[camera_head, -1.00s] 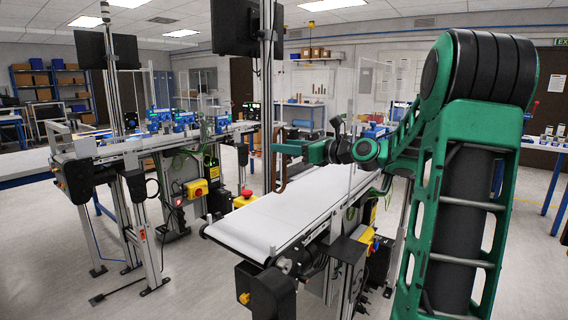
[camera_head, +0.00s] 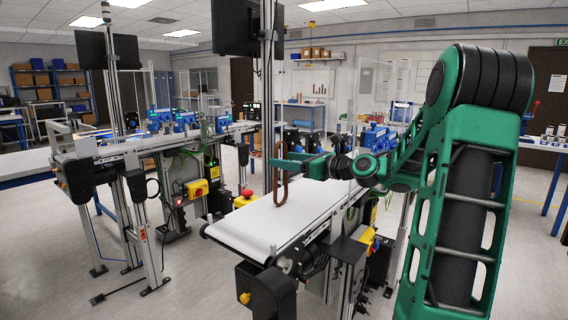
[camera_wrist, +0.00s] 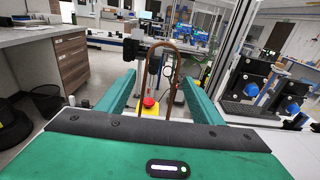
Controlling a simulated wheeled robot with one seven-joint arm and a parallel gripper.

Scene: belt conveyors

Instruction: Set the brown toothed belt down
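The brown toothed belt (camera_head: 281,176) is a narrow upright loop at my gripper's tip in the head view. Its lower end is at or just above the white conveyor surface (camera_head: 258,226); I cannot tell whether they touch. My gripper (camera_head: 286,162) is over the conveyor, with its green fingers on the belt. In the wrist view, the belt (camera_wrist: 173,60) arches up between the fingertips of my gripper (camera_wrist: 160,82). The fingers stand apart with the loop between them. The belt's lower part is hidden behind the gripper body there.
The white conveyor is bare around the belt. A metal post (camera_head: 268,100) with a monitor stands behind it. Another conveyor line (camera_head: 130,147) with blue devices is to the left. A red emergency button on a yellow box (camera_head: 246,197) sits beside the conveyor's left edge.

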